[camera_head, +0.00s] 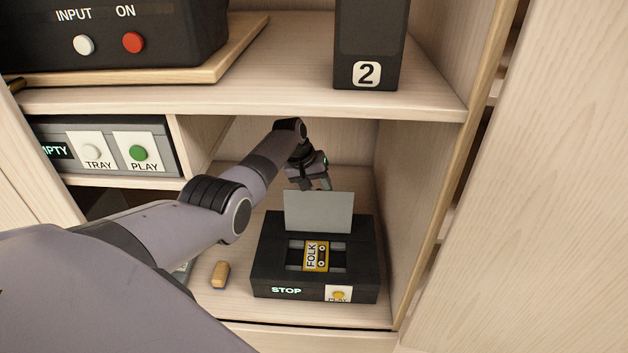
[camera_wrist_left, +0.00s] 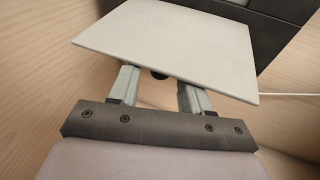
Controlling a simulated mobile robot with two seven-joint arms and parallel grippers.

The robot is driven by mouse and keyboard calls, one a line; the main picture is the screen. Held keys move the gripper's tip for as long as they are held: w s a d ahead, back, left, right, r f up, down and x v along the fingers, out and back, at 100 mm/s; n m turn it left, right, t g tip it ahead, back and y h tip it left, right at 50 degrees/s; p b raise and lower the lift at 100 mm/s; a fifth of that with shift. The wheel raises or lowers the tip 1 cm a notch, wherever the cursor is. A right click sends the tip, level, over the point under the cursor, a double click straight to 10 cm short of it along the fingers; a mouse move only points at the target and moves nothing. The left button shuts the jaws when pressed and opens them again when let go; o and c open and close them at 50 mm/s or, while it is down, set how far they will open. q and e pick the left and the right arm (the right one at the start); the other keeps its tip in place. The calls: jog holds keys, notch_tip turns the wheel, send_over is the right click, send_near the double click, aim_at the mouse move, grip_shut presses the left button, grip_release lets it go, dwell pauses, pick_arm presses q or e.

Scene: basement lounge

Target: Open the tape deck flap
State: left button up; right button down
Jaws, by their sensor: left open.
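The black tape deck (camera_head: 270,258) stands on the lower shelf. Its grey flap (camera_head: 319,212) stands upright at the back edge of the deck's top. A yellow cassette marked FOLK (camera_head: 316,256) lies in the exposed well. The deck front reads STOP beside a PLAY button (camera_head: 338,294). My left gripper (camera_head: 318,187) is behind the flap's top edge, its fingers pointing down. In the left wrist view the two fingers (camera_wrist_left: 153,92) are apart, with their tips partly hidden by the flap (camera_wrist_left: 170,45); whether they touch it I cannot tell. The right gripper is not in view.
A shelf (camera_head: 260,101) above carries a box marked 2 (camera_head: 368,45) and a device with INPUT and ON buttons (camera_head: 110,35). A TRAY/PLAY unit (camera_head: 110,148) is at left. The cabinet side wall is close on the right.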

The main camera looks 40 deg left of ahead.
pick_arm(q)
jog(key=p+v, duration=0.2)
jog(key=v, duration=0.5)
jog(key=shift+p, duration=0.3)
jog(key=shift+f, duration=0.1)
dwell(0.3)
